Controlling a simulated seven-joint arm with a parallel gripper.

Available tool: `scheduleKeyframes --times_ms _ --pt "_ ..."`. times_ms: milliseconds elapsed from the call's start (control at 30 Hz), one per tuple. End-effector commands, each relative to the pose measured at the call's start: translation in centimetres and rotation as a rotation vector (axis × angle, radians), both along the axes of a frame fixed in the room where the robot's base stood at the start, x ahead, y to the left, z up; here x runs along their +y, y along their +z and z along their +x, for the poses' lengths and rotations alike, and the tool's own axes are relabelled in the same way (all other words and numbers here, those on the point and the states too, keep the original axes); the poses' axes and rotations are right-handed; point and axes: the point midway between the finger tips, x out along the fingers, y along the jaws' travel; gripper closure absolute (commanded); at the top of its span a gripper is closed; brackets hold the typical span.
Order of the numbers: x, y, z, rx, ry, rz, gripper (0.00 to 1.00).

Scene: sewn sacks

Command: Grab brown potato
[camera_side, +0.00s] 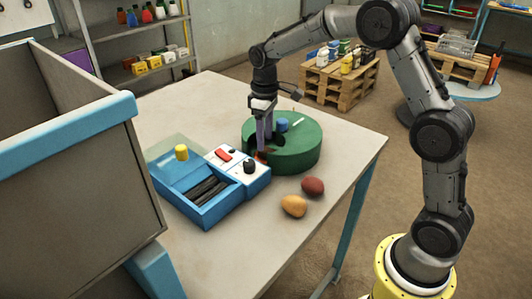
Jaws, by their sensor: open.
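Two potato-shaped things lie on the table to the right of the blue and white box. One is reddish brown (313,187); the other, a yellowish tan one (294,206), lies just to its lower left. They are close together and uncovered. My gripper (264,149) points down at the front left side of the green round block (300,155), away from both potatoes, up and to their left. Its jaws are open, though the fingertips are small and partly hard to make out against the dark shapes there. Neither potato is between them.
The blue box (205,213) holds dark strips, with a yellow knob (182,152) behind. A white panel with a black knob (249,166) adjoins it. A blue piece (282,124) tops the green block. A tall grey bin (75,190) stands left. The table (255,240) is clear in front.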

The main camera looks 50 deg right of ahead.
Motion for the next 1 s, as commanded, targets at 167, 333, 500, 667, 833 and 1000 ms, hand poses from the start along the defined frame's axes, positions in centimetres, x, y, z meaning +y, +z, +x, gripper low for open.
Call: scheduleKeyframes --times_ms 167,333,500,667,833,1000 --pt "-0.1 -2.8 -0.1 0.005 0.0 0.001 0.45" --pt "-0.1 -4.2 0.0 0.001 0.0 0.001 0.45" --pt "-0.1 -4.4 0.0 0.0 0.0 0.0 0.45" --pt "-0.1 -4.3 0.0 0.001 0.0 0.0 0.59" --pt "-0.1 -4.3 0.0 0.0 0.0 0.0 0.9" --pt "-0.1 -4.3 0.0 0.0 0.0 0.0 1.0"
